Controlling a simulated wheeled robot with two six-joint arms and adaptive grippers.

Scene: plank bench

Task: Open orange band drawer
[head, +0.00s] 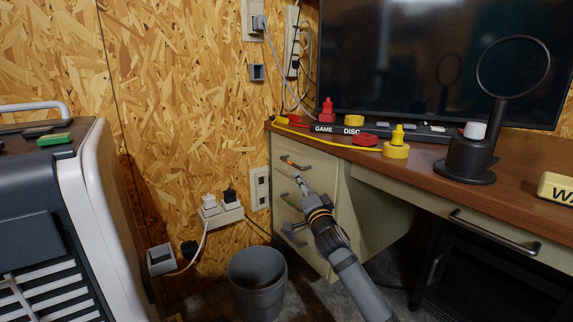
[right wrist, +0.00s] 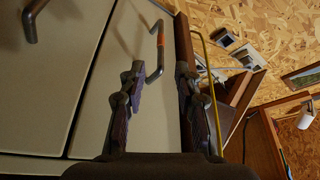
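The orange band drawer is the top drawer of the cream cabinet under the left end of the desk, and its front (head: 312,176) looks closed. Its grey bar handle (head: 296,163) carries an orange band, which shows clearly on the handle in the right wrist view (right wrist: 160,42). My right gripper (head: 300,182) is just below and in front of this handle. In the right wrist view my right gripper (right wrist: 158,82) has its fingers apart, with the handle's bent end in line with the gap. Nothing is visibly gripped. My left gripper is out of view.
Lower drawers have similar handles, one with a green band (head: 287,199). A grey bin (head: 257,282) stands on the floor left of my right arm.

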